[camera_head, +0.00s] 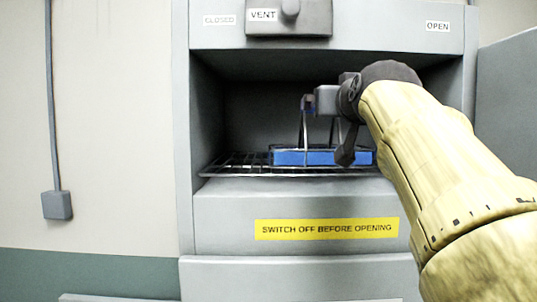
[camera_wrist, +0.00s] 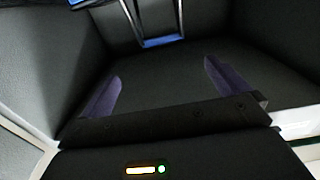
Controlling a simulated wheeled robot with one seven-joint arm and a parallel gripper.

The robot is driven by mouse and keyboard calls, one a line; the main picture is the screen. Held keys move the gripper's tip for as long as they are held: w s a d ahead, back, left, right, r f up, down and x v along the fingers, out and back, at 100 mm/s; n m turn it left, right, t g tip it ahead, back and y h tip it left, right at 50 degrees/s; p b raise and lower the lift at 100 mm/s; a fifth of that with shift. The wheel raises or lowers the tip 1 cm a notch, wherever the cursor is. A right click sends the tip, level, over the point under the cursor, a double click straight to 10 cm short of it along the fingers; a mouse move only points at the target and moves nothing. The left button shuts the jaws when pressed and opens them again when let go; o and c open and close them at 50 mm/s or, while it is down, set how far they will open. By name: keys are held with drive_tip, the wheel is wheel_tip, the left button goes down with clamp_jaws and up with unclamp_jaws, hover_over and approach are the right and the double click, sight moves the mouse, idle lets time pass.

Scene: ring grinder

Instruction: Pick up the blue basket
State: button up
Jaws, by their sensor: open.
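The blue basket (camera_head: 290,158) sits on a wire shelf inside the grey cabinet, with thin metal handle bars rising from it. A small blue grip tops the handle (camera_head: 306,103); in the wrist view the handle grip (camera_wrist: 162,42) lies beyond the fingertips, roughly centred between them. My gripper (camera_head: 318,100) is inside the cabinet opening, above the basket and close beside the handle's top. In the wrist view my gripper (camera_wrist: 162,74) has its two purple fingers spread wide with nothing between them. My arm hides the basket's right part.
The wire shelf (camera_head: 235,165) sticks out slightly at the cabinet's opening. The cabinet's side walls and top panel (camera_head: 400,25) frame the opening. An open door (camera_head: 508,90) stands at the right. The shelf's left part is bare.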

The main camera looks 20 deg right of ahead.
drive_tip(key=p+x, duration=0.6)
drive_tip(key=x, duration=0.6)
drive_tip(key=shift+w+f+p, duration=0.15)
drive_tip(key=shift+w+p, duration=0.1)
drive_tip(key=shift+p, duration=0.1)
drive_tip(key=p+x, duration=0.4)
drive_tip(key=x, duration=0.1)
drive_tip(key=shift+a+f+p, duration=0.15)
drive_tip(key=shift+a+p, duration=0.05)
drive_tip(key=shift+p, duration=0.2)
drive_tip(key=shift+d, duration=0.1)
